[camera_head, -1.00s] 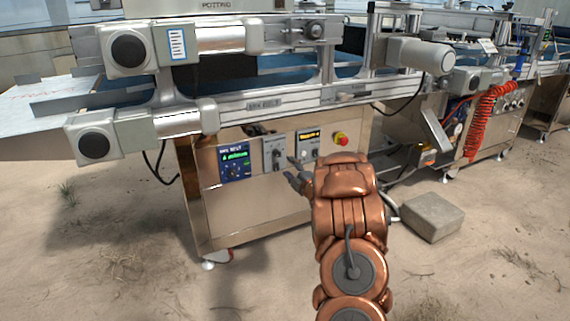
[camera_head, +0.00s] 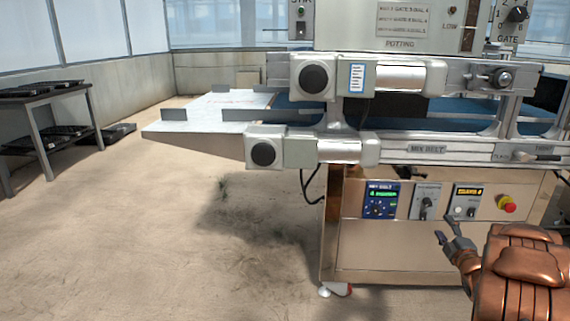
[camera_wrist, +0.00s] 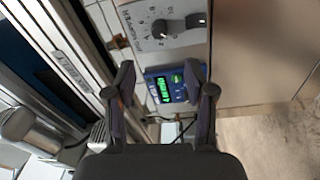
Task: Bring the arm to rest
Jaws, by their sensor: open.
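My gripper (camera_head: 448,230) is at the lower right of the head view, in front of the machine's control panel (camera_head: 370,235). Its fingers are apart with nothing between them. In the wrist view my gripper (camera_wrist: 162,78) is open, and the blue display module (camera_wrist: 165,88) shows in the gap between its fingers. A grey panel with a black knob (camera_wrist: 168,30) shows above it. My copper-coloured arm comes in from the lower right of the head view. I cannot tell the exact distance from the fingertips to the panel.
The potting machine's belt frame (camera_head: 430,150) runs across above the panel. A red emergency button (camera_head: 507,204) is right of the gripper. A dark table (camera_head: 40,100) with black trays stands at the far left. The floor (camera_head: 150,230) between them is clear.

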